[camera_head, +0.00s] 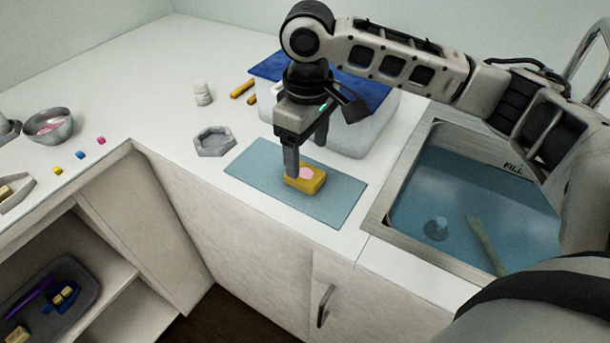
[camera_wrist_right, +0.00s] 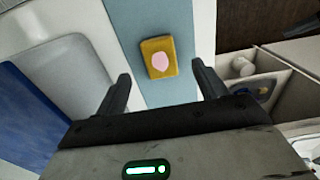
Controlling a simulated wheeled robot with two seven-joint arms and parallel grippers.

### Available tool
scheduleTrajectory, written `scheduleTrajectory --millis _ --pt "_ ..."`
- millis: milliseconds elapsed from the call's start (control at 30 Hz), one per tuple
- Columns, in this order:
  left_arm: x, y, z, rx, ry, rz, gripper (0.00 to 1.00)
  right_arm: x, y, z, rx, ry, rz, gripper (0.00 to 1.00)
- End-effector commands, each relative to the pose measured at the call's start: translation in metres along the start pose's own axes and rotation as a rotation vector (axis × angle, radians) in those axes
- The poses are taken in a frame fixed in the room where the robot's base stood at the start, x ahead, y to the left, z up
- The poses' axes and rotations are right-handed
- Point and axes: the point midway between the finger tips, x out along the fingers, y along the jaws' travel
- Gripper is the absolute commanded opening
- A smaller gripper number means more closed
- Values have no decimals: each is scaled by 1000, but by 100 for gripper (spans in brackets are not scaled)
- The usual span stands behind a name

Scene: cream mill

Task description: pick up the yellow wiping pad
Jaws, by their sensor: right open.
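The yellow wiping pad (camera_head: 305,180) lies flat on a blue-grey mat (camera_head: 256,170) on the white counter, with a pink patch on its top. In the right wrist view the pad (camera_wrist_right: 151,66) is between and beyond the two fingertips. My right gripper (camera_head: 306,164) is open above the pad, its fingers pointing down. In the head view one finger overlaps the pad's left end; I cannot tell whether it touches. The right wrist view shows the open fingers (camera_wrist_right: 160,82) with nothing between them. My left gripper is not in view.
A sink (camera_head: 460,210) with blue water is to the right of the mat. A white bin with a blue cloth (camera_head: 350,88) stands behind the gripper. A grey hexagonal dish (camera_head: 213,141) and a white bottle (camera_head: 202,93) are to the left. The mat's left part is clear.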

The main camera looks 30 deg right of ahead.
Motion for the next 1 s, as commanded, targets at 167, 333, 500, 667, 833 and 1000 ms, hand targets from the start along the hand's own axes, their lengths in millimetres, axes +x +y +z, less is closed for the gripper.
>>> scheduleTrajectory --millis 167,333,500,667,833,1000 --pt "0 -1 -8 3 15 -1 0 22 0 -3 -1 -4 -1 71" --pt "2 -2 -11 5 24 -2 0 45 0 -4 0 -2 -1 71" --pt "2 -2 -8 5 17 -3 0 52 0 -4 -1 -1 0 71" --pt "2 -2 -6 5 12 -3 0 52 0 -4 -1 -1 0 68" --pt "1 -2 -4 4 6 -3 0 52 0 -4 0 -1 0 23" --pt "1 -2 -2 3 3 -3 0 51 0 -4 0 0 0 23"
